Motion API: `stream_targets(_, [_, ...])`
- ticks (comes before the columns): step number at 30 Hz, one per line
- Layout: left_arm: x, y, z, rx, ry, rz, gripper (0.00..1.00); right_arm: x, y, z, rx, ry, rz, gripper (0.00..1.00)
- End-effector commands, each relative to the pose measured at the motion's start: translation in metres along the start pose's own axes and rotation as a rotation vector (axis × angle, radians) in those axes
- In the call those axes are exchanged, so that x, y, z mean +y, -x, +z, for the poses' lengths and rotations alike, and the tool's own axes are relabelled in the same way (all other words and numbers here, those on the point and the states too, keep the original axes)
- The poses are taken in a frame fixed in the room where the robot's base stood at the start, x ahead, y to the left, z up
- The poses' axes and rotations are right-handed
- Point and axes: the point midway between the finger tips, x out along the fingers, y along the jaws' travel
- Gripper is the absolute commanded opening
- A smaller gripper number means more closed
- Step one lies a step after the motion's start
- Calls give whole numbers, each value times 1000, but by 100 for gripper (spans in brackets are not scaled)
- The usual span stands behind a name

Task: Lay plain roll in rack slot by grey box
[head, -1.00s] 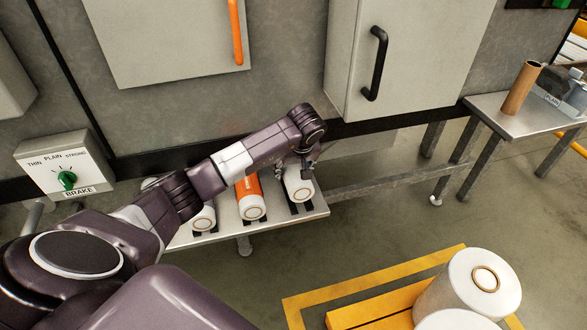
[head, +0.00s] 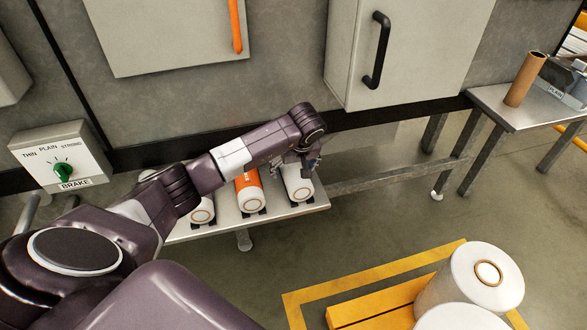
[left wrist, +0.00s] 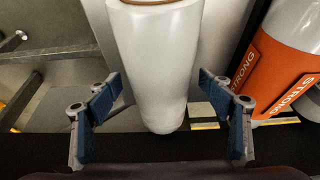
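A white roll (head: 300,188) lies in the right-hand place of the low rack (head: 290,211), with no label that I can read. My left gripper (head: 304,163) is over this roll. In the left wrist view, the open fingers of my left gripper (left wrist: 162,92) stand on either side of the white roll (left wrist: 155,60), with a clear gap on the right; contact on the left is unclear. An orange-banded STRONG roll (head: 248,192) lies in the middle. Another white roll (head: 203,214) lies further left, partly hidden by my arm. My right gripper is not in view.
A grey BRAKE box (head: 62,155) with a green knob stands left of the rack. Large white rolls (head: 473,278) stand on a yellow pallet (head: 375,305) at front right.

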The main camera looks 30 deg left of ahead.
Motion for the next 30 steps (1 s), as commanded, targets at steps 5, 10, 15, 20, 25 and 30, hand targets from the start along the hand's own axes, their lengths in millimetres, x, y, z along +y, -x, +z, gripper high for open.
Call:
stream_targets(5, [-1,-2,2,-3,-1,-3,73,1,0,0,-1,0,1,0])
stream_targets(10, [-1,8,0,0,-1,-2,73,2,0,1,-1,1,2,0])
stream_targets(15, [0,38,-1,3,-2,2,73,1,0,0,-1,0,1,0])
stream_targets(20, [0,74,-1,3,-2,2,73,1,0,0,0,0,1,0])
stream_targets(25, [0,103,-1,3,-1,2,73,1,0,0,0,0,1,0])
stream_targets(30, [0,117,0,1,-1,0,73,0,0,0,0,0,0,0])
